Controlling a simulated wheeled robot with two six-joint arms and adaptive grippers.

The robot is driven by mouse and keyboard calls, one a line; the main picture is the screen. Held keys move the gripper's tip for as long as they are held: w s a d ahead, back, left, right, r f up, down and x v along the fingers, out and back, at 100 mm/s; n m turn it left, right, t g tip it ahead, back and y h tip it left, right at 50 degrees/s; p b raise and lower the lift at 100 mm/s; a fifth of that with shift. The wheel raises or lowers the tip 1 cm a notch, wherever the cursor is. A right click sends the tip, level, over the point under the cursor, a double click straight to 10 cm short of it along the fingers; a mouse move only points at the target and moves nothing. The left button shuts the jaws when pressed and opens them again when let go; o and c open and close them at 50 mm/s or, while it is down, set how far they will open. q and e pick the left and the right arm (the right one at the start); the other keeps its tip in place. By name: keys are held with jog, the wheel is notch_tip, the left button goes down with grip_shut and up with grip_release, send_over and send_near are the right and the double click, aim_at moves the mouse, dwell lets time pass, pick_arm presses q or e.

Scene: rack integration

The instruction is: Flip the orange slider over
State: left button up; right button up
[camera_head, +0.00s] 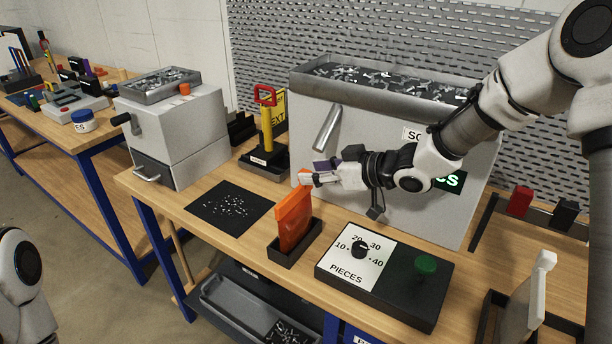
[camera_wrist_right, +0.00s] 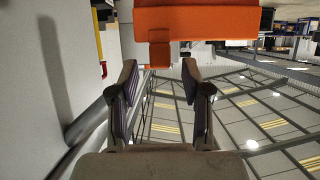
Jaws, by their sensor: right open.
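The orange slider (camera_head: 294,220) stands upright in a small black holder (camera_head: 296,246) on the wooden bench, left of the PIECES panel. In the right wrist view the slider (camera_wrist_right: 195,22) fills the top, with a narrow orange tab (camera_wrist_right: 160,54) pointing toward the gripper. My right gripper (camera_head: 314,175) is just above and beside the slider's top in the head view. Its two fingers (camera_wrist_right: 160,78) are apart, with the tab just beyond and between their tips; I cannot tell whether they touch it. My left gripper is out of view; only part of my left arm shows at lower left.
The PIECES panel (camera_head: 383,275) with a dial and green button lies right of the holder. A large grey SCREWS bin machine (camera_head: 400,150) stands behind. A black mat (camera_head: 230,208) with small parts lies left. A yellow-red handled tool (camera_head: 266,130) stands behind the mat.

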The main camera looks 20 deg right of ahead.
aim_at(308, 170)
jog(key=x, duration=0.3)
jog(key=shift+w+a+f, duration=0.1)
jog(key=shift+w+a, duration=0.1)
jog(key=shift+s+d, duration=0.15)
grip_shut()
jog(key=shift+d+r+p, duration=0.25)
jog(key=shift+r+p, duration=0.05)
jog(key=shift+p, duration=0.6)
jog(key=shift+w+d+f, duration=0.15)
jog(key=shift+w, duration=0.2)
jog(key=shift+f, duration=0.15)
grip_release()
